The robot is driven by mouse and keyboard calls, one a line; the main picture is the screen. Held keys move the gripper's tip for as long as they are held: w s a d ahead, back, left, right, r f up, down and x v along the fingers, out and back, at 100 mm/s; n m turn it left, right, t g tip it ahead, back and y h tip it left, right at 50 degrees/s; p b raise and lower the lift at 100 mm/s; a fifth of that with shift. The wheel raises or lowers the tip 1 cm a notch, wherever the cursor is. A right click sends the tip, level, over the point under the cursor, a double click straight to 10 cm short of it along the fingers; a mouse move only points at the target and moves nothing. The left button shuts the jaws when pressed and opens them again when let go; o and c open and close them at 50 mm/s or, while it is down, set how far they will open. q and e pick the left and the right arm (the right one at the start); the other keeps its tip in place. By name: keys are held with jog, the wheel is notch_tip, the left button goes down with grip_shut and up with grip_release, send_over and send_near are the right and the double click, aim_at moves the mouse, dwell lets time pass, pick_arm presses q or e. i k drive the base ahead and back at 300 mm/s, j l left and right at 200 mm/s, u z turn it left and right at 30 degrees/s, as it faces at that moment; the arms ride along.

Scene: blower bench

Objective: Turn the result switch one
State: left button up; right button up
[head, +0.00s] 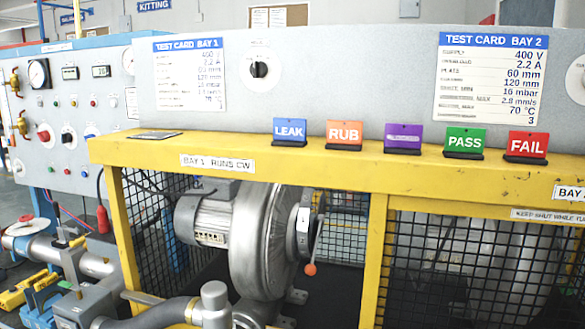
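A rotary switch (259,69) with a black knob on a round white plate sits on the grey upright panel, between two test cards in the head view. The knob's pointer looks roughly upright, but the markings around it are too small to read. Nothing touches the knob. A second round white plate (577,80) is cut off at the right edge, so its knob is not clearly visible. I cannot read any label that names either one as the result switch. Neither of my grippers is in view.
Coloured tags, LEAK (290,131), RUB (344,133), purple (403,137), PASS (465,141) and FAIL (527,145), stand along the yellow ledge (220,148) below the panel. A blower (262,240) sits behind mesh underneath. A gauge panel (75,120) stands at left.

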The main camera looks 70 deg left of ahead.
aim_at(258, 68)
jog(key=k+l+u, duration=0.1)
jog(key=u, duration=1.6)
